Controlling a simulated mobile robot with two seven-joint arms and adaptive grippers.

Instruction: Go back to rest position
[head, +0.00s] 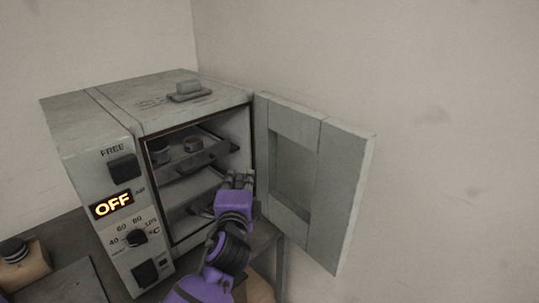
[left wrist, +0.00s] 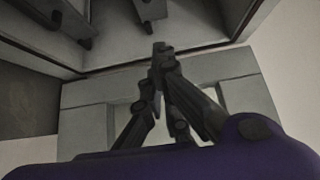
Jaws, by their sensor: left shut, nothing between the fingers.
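My left gripper (head: 239,180) is purple and dark grey. It is at the open front of the grey oven (head: 90,152), near the doorway's right side. In the left wrist view its fingers (left wrist: 160,50) meet at the tips, shut and empty. The oven door (head: 312,175) stands open to the right of the gripper. The door also shows in the left wrist view (left wrist: 78,101). My right gripper is in neither view.
Inside the oven, a small round container (head: 193,145) sits on the upper shelf (head: 212,160). The display (head: 112,205) reads OFF. A dark-topped object (head: 13,250) is at the lower left. The wall right of the door is bare.

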